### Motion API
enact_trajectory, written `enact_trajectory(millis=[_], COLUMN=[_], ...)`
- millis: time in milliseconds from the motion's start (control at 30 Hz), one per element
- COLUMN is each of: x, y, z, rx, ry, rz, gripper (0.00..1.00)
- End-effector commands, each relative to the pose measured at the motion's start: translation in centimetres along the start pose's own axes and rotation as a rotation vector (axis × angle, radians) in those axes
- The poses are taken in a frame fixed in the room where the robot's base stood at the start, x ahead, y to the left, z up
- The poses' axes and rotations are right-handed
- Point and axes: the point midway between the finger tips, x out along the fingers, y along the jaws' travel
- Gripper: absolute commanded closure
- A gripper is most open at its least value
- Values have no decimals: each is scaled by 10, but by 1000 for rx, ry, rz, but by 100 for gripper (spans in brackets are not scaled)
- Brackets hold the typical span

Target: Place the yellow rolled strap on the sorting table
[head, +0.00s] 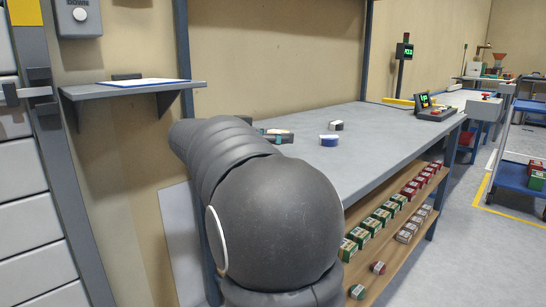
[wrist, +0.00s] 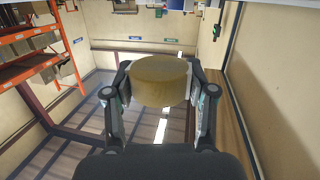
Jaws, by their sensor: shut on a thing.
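The yellow rolled strap (wrist: 158,82) is a thick brownish-yellow disc in the wrist view. My gripper (wrist: 160,88) is shut on it, with one finger against each side. In the head view my dark arm fills the lower middle and hides part of the long grey table (head: 390,147), which looks like the sorting table. I cannot make out the strap in the head view.
A blue-and-white roll (head: 329,140) and a small dark roll (head: 336,125) lie on the table. Several small boxes line the lower wooden shelf (head: 385,250). A wall shelf (head: 135,88) is at left. Much of the tabletop is clear.

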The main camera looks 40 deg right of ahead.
Motion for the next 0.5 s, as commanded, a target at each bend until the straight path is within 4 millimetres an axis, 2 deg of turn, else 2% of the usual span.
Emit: enact_trajectory(millis=[100, 267, 500], x=[-6, -8, -4], y=[-12, -16, -17], z=[9, 14, 44], rx=[1, 1, -2], ry=[0, 0, 0], rz=[-1, 2, 2], gripper=[86, 86, 86])
